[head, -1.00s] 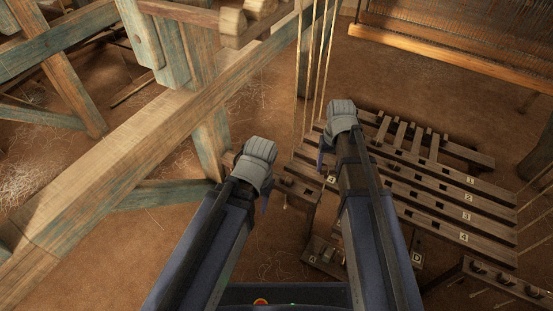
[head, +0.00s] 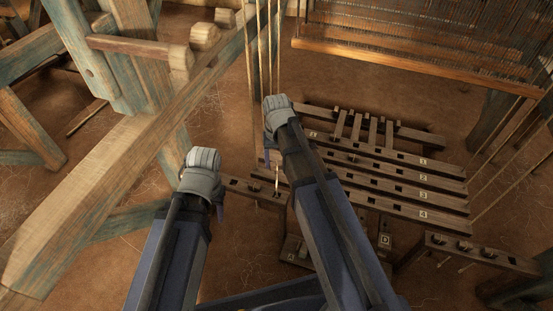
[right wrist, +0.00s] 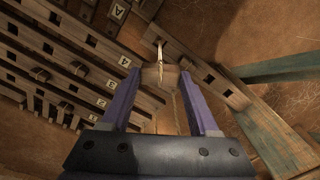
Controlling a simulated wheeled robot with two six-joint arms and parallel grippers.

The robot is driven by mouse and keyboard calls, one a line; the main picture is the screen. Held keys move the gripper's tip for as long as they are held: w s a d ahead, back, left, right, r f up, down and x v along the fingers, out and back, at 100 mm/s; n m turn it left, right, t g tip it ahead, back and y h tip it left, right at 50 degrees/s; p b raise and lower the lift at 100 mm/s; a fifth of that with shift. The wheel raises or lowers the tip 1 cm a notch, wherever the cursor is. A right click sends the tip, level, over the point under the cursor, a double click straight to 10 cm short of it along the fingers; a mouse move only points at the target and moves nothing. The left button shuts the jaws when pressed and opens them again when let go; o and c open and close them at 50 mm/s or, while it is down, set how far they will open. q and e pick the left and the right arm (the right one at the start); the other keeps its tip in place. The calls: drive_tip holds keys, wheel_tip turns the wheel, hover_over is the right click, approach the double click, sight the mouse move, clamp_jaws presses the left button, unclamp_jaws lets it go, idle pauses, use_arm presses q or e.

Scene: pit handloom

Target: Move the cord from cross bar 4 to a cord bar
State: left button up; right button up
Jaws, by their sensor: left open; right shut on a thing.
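My right gripper (right wrist: 160,100) is shut on the small wooden end piece of the cord (right wrist: 160,77). A pale loop of the cord stands up from the piece between the purple fingers, overlapping a wooden cord bar (right wrist: 225,88) with square holes behind; I cannot tell if they touch. In the head view the right gripper (head: 270,150) is above the left ends of the cross bars, beside that cord bar (head: 240,187). Cross bar 4 (head: 385,202) is the nearest numbered bar. My left gripper (head: 208,200) is open and empty, left of the cord bar; its fingertips are partly hidden.
Hanging cords (head: 262,50) drop beside the right gripper. Another cord bar (head: 490,252) with pegs stands at the right. A thick loom beam (head: 100,190) runs along the left. Treadles lie beneath the cross bars. Bare earth floor lies left of the cord bar.

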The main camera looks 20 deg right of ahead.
sight(277, 173)
wheel_tip(277, 173, down, 16)
drive_tip(key=b, duration=1.6)
drive_tip(key=shift+f, duration=0.2)
idle(0.6)
drive_tip(key=o, duration=1.4)
drive_tip(key=shift+r, duration=0.1)
wheel_tip(277, 173, up, 8)
drive_tip(key=p, duration=0.7)
drive_tip(key=shift+p, duration=0.35)
drive_tip(key=shift+f, duration=0.2)
wheel_tip(277, 173, up, 7)
drive_tip(key=p, duration=0.7)
drive_tip(key=shift+r, duration=0.1)
